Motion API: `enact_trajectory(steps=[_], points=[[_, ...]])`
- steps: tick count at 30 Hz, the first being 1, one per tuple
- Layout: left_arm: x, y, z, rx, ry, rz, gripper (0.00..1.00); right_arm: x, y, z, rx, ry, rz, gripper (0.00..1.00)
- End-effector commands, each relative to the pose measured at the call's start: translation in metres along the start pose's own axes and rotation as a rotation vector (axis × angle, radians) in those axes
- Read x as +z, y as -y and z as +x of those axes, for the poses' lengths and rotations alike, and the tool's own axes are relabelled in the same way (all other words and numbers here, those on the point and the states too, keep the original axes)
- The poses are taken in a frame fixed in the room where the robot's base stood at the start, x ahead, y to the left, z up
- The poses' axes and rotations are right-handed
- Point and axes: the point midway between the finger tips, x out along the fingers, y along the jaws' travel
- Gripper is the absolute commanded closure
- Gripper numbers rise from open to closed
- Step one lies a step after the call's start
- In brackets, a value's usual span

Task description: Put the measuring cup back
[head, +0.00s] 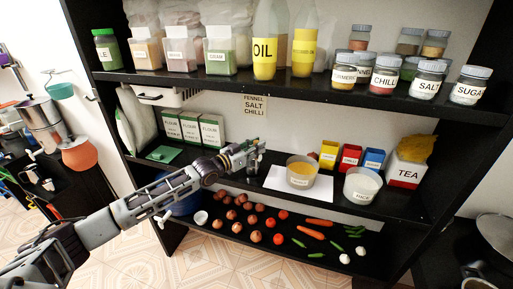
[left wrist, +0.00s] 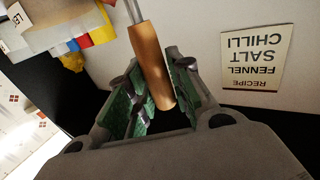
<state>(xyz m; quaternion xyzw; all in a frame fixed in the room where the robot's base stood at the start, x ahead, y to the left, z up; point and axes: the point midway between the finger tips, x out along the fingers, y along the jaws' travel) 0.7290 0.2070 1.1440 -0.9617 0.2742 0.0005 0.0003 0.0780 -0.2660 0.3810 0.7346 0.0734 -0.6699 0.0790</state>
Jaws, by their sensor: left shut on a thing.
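My left gripper (head: 256,149) reaches over the middle shelf from the left. In the left wrist view its green-padded fingers (left wrist: 153,88) are shut on the brown handle (left wrist: 152,65) of the measuring cup. A thin metal stem runs from the handle out of the top of that view, so the cup's bowl is hidden there. In the head view the held cup is too small and covered to make out clearly. My right gripper is not in view.
A tub with yellow contents (head: 301,173) stands on a white sheet right of my gripper, beside a tub of white contents (head: 361,187). Flour boxes (head: 211,131) stand left behind my gripper. The recipe note (head: 254,105) is on the back wall. Jars fill the upper shelf (head: 215,78).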

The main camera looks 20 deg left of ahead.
Motion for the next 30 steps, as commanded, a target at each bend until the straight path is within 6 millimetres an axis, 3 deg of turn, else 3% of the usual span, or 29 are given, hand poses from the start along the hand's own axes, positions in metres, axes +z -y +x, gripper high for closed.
enact_trajectory(steps=[17,18,22,30], points=[[0.0090,-0.0003,0.0001,0.000,-0.001,0.000,1.00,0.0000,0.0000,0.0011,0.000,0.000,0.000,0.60],[0.0089,-0.0002,0.0001,0.000,0.000,0.000,0.73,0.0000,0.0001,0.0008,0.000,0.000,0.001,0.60],[0.0087,-0.0003,0.0001,0.000,0.000,0.000,0.57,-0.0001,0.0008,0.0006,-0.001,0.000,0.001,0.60],[0.0085,-0.0002,0.0001,0.000,0.000,0.000,0.57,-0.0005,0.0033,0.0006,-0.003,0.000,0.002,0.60]])
